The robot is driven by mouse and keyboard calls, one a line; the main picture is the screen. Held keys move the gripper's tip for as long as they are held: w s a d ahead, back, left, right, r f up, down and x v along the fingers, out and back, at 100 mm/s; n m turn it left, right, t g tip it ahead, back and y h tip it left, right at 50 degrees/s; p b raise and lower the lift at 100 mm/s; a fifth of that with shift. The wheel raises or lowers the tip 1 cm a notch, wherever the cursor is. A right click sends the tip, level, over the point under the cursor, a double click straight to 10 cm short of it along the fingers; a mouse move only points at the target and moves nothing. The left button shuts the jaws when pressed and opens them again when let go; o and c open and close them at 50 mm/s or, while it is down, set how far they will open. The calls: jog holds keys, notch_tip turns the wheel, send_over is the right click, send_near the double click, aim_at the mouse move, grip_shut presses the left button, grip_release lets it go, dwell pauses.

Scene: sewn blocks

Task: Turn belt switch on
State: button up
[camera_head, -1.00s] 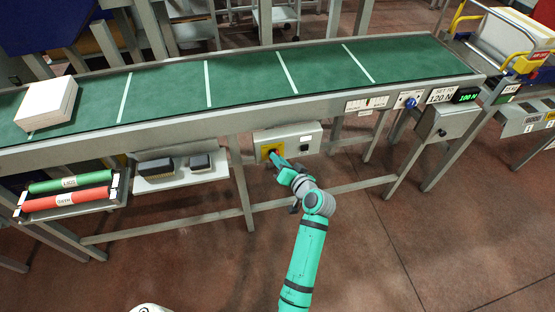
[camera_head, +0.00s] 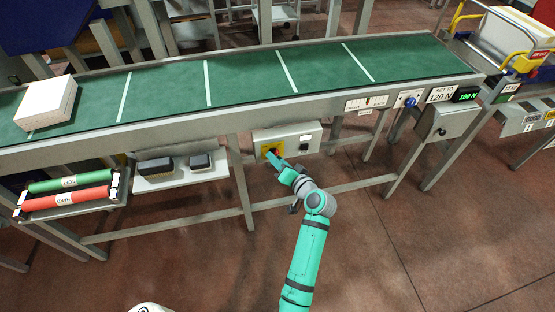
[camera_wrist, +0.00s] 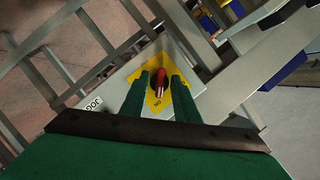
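The belt switch is a red rotary knob (camera_wrist: 160,82) on a yellow plate (camera_wrist: 182,98), seen in the wrist view. Lettering that looks like an upside-down "ON" is on the plate's near side. The plate is on the left of a light grey control box (camera_head: 303,135) under the conveyor. My gripper (camera_wrist: 159,76) has its two green fingers on either side of the knob, with yellow showing between them, so it looks open around the knob. In the head view my gripper (camera_head: 271,156) is at the yellow plate and hides the knob.
The green conveyor belt (camera_head: 240,82) runs above the box, with a white block (camera_head: 46,103) at its left. A shelf (camera_head: 180,178) with dark brushes and a rack of green and red rollers (camera_head: 68,199) are left of the box. A frame leg (camera_head: 242,190) stands close left.

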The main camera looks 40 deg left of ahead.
jog(key=shift+d+r, duration=0.1)
jog(key=v, duration=1)
jog(key=shift+s+d, duration=0.15)
jog(key=shift+d, duration=0.15)
